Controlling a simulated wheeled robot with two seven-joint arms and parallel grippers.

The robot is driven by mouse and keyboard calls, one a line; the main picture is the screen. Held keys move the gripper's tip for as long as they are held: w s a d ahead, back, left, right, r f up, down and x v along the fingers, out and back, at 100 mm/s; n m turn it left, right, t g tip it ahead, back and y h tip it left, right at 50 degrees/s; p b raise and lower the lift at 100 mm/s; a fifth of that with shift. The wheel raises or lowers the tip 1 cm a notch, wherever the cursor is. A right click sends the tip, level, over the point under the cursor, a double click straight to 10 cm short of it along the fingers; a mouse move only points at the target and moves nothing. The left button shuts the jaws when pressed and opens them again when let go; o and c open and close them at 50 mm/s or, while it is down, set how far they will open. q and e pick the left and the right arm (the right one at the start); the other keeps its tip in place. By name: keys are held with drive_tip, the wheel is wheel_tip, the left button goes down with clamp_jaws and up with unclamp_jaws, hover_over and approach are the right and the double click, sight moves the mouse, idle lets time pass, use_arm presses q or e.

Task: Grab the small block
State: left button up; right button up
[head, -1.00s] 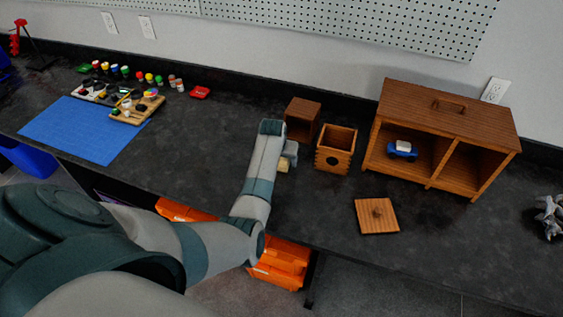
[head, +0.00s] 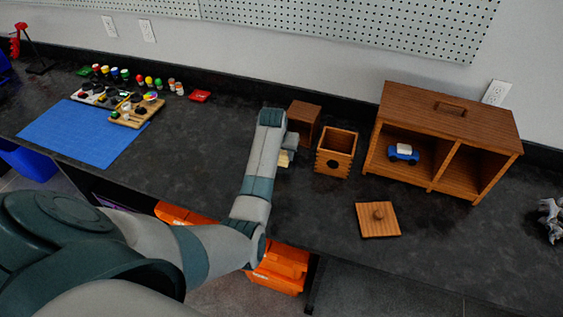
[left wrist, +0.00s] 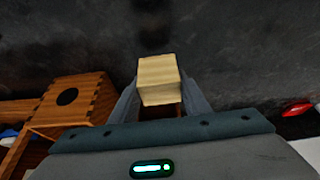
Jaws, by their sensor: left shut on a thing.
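A small pale wooden block (left wrist: 159,80) sits between the two fingers of my left gripper (left wrist: 158,98) in the left wrist view. The gripper is shut on it. In the head view my left gripper (head: 288,150) is beside the dark wooden box, with the block (head: 284,158) showing just below the fingers. My arm hides part of both. Whether the block is clear of the counter is hard to tell. My right gripper is not in view.
Right of the gripper stand a wooden box (head: 304,116), an open wooden box with a round hole (head: 336,154) and a two-bay cabinet (head: 452,122) holding a blue toy car (head: 404,153). A knobbed lid (head: 378,220) lies in front. Paints and a blue mat (head: 80,131) are left.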

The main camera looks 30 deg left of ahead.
use_arm(q)
drive_tip(key=shift+r+b, duration=0.6)
drive_tip(key=shift+r, duration=2.05)
drive_tip(key=shift+r, duration=0.1)
